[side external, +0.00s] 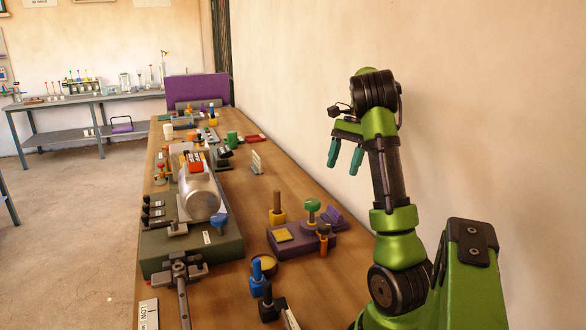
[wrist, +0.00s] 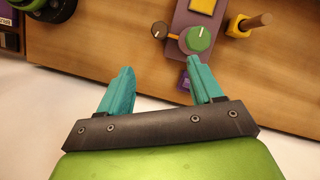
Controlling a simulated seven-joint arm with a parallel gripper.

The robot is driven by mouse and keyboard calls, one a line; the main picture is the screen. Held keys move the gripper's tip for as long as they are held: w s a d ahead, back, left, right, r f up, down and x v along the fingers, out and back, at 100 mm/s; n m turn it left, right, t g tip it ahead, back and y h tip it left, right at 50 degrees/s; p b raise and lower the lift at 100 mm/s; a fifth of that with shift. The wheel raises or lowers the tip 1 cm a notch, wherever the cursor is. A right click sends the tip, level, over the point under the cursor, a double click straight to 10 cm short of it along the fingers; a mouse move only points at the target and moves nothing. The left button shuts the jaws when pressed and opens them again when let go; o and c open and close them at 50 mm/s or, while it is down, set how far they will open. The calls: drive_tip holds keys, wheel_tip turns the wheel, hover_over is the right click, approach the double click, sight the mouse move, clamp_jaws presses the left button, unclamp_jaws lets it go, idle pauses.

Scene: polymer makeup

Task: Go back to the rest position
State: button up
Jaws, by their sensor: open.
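My gripper (side external: 345,154) is raised in the air at the right, above the bench's right edge and near the wall. Its two teal fingers point down, apart, with nothing between them. In the wrist view, my gripper (wrist: 160,88) also shows open and empty. The purple block (side external: 302,241) with a green knob (side external: 312,205) and a yellow square (side external: 284,234) sits on the bench, lower than my gripper. The green knob also shows in the wrist view (wrist: 198,39), beyond the right fingertip.
The long wooden bench (side external: 240,180) holds a metal cylinder (side external: 199,192) on a dark green base (side external: 165,248). A yellow post piece (side external: 277,214) and a blue piece (side external: 262,269) stand near the purple block. A small white sign (side external: 257,162) stands behind. The wall is close on the right.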

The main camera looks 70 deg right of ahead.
drive_tip(key=shift+r, duration=0.1)
drive_tip(key=w+a+f+n+t+h, duration=0.15)
drive_tip(key=w+a+n, duration=0.3)
drive_tip(key=a, duration=0.45)
drive_tip(key=w+a+n+h, duration=0.25)
drive_tip(key=a+n, duration=0.25)
drive_tip(key=a, duration=0.3)
drive_tip(key=s+a+r+n+t+y, duration=0.1)
drive_tip(key=a+n, duration=0.3)
drive_tip(key=a, duration=0.6)
drive_tip(key=s+a+r+n+t, duration=0.1)
drive_tip(key=a+n+t, duration=0.2)
drive_tip(key=a, duration=0.7)
drive_tip(key=shift+s+a+n+y, duration=0.2)
drive_tip(key=shift+s+n+y, duration=0.15)
drive_tip(key=shift+n, duration=0.4)
